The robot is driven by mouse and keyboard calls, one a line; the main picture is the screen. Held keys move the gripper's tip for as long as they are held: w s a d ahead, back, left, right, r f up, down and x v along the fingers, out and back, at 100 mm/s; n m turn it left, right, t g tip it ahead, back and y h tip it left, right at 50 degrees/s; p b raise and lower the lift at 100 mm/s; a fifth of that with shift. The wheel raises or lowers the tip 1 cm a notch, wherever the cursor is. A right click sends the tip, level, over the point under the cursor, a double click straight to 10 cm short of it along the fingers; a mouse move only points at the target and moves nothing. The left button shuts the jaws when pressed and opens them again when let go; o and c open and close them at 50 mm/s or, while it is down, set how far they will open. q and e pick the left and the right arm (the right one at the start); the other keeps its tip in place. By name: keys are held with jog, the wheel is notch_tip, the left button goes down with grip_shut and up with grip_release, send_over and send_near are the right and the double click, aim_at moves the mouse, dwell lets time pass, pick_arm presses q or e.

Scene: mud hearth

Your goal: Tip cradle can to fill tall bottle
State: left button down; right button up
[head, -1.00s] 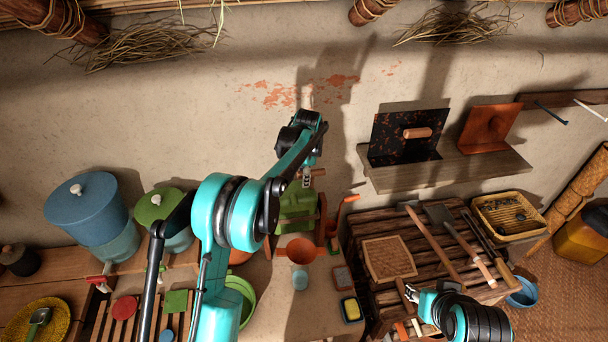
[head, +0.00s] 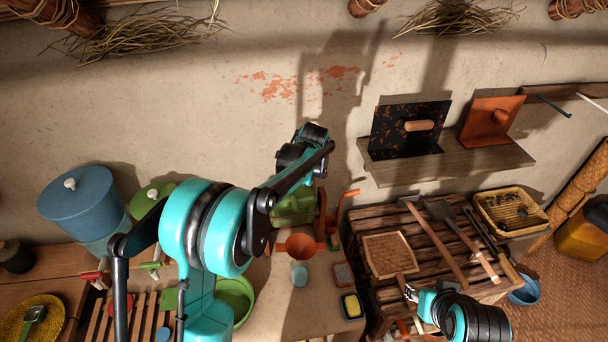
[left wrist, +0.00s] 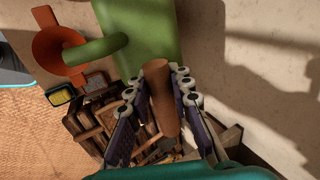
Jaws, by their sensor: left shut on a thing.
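The green cradle can (head: 292,208) stands by the wall in the head view, partly covered by my left forearm. The left wrist view shows its green body (left wrist: 143,28), its rounded spout (left wrist: 97,50) and a brown handle (left wrist: 160,95). My left gripper (left wrist: 158,84) has its fingers on both sides of this handle and is shut on it. An orange funnel (head: 300,246) sits in front of the can, with the spout near it. A pale, clear bottle (head: 300,273) shows below the funnel. My right gripper (head: 410,292) is by the slatted table, too small to read.
A blue pot (head: 80,207) and a green-lidded pot (head: 146,199) stand at left. A green bowl (head: 235,298) is in front. A slatted table (head: 425,250) with tools is at right, below a wall shelf (head: 450,160).

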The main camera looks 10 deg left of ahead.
aim_at(309, 199)
pick_arm(q)
jog(key=shift+s+d+f+t+y+b, duration=0.25)
jog(key=shift+s+d+f+t+b, duration=0.3)
jog(key=shift+s+b, duration=0.4)
jog(key=shift+s+d+f+t+y+b, duration=0.25)
jog(key=shift+s+f+t+b, duration=0.45)
jog(key=shift+s, duration=0.4)
jog(key=shift+s+d+f+t+y+b, duration=0.2)
jog(key=shift+s+d+f+t+b, duration=0.3)
jog(key=shift+s+b, duration=0.5)
jog(key=shift+s, duration=0.1)
jog(key=c, duration=1.3)
grip_release()
jog(key=shift+s+r, duration=0.1)
